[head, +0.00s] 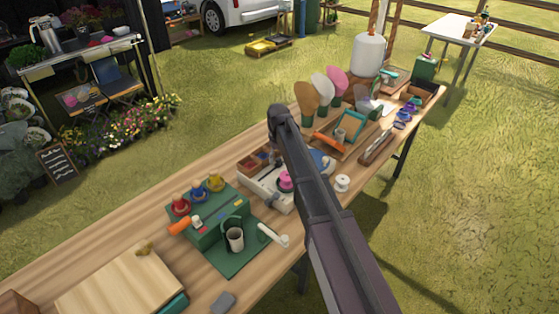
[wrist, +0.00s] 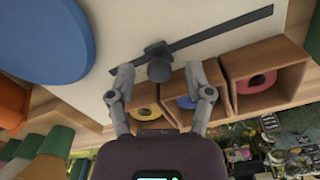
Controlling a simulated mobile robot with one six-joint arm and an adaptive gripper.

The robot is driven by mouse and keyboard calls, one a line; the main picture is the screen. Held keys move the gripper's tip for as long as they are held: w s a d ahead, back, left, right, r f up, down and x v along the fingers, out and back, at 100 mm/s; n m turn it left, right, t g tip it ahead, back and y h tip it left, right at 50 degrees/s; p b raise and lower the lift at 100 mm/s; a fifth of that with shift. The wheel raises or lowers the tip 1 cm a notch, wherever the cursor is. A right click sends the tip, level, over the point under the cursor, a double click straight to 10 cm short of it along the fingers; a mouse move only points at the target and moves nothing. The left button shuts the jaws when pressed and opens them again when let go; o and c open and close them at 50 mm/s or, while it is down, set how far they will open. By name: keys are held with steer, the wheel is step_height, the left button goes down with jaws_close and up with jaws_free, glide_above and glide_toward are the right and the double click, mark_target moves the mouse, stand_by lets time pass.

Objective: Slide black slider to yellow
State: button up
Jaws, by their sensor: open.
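In the wrist view, the black slider (wrist: 159,67) is a dark rounded knob on a thin dark track (wrist: 225,27) across a pale panel. The track runs up and to the right from it. My open gripper (wrist: 161,82) has one finger on each side of the knob; I cannot tell whether either touches it. Wooden compartments below the track hold a yellow ring (wrist: 145,112), a blue ring (wrist: 186,102) and a red ring (wrist: 257,82). The knob is above the yellow and blue compartments. My arm hides part of this area in the head view.
A large blue disc (wrist: 45,38) is left of the track. In the head view, a green stand (head: 215,222) with coloured knobs is on the wooden table (head: 75,247), beside the pale panel (head: 262,190). A white spool (head: 343,183) stands to the right.

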jaws_close()
steer(key=shift+w+d, duration=0.85)
steer(key=shift+w, duration=0.25)
steer(key=shift+w+d, duration=0.8)
steer(key=shift+w, duration=0.3)
jaws_free()
steer(key=shift+r, duration=0.1)
